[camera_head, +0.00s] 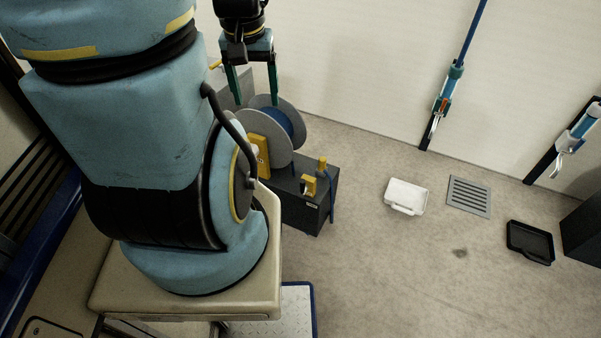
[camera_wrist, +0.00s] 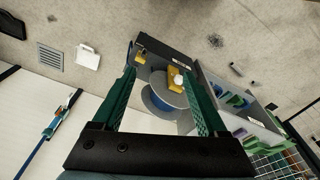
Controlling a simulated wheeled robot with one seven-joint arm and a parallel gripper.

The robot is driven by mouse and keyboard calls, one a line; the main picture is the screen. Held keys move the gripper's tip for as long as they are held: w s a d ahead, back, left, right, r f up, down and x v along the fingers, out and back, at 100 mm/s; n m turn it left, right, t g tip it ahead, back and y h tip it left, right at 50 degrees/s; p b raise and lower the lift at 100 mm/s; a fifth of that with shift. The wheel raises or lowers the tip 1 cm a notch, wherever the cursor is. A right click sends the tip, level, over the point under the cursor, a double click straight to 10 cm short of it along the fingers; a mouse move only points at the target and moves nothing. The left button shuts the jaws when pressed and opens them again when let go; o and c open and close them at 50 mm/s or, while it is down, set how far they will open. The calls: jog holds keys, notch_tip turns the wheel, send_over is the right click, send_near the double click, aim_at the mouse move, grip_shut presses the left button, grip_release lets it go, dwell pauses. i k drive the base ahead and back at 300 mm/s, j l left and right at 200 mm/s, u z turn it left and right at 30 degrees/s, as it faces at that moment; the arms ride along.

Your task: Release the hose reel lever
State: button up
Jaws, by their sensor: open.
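The hose reel has grey round flanges (camera_head: 276,128) and blue hose (camera_head: 290,122) wound between them, and it stands on a dark grey box (camera_head: 292,208). A yellow block (camera_head: 259,155) sits at the reel's near side. My arm partly covers that side in the head view. In the wrist view the blue hose (camera_wrist: 158,101) and the yellow block with a pale round knob (camera_wrist: 178,80) show between my fingers. I cannot tell for sure which part is the lever. My gripper (camera_head: 255,98) is open and empty, pointing down above the reel; it also frames the wrist view (camera_wrist: 160,70).
Two yellow fittings (camera_head: 309,186) stand on the box's right end. A white tray (camera_head: 406,196), a floor grate (camera_head: 469,196) and a black tray (camera_head: 530,242) lie on the floor to the right.

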aim_at(303, 188)
jog(key=l+u, duration=0.15)
jog(key=u, duration=0.25)
jog(key=l+u, duration=0.1)
jog(key=u, duration=0.3)
jog(key=l+u, duration=0.15)
jog(key=u, duration=0.2)
jog(key=k+l+u, duration=0.1)
jog(key=u, duration=0.3)
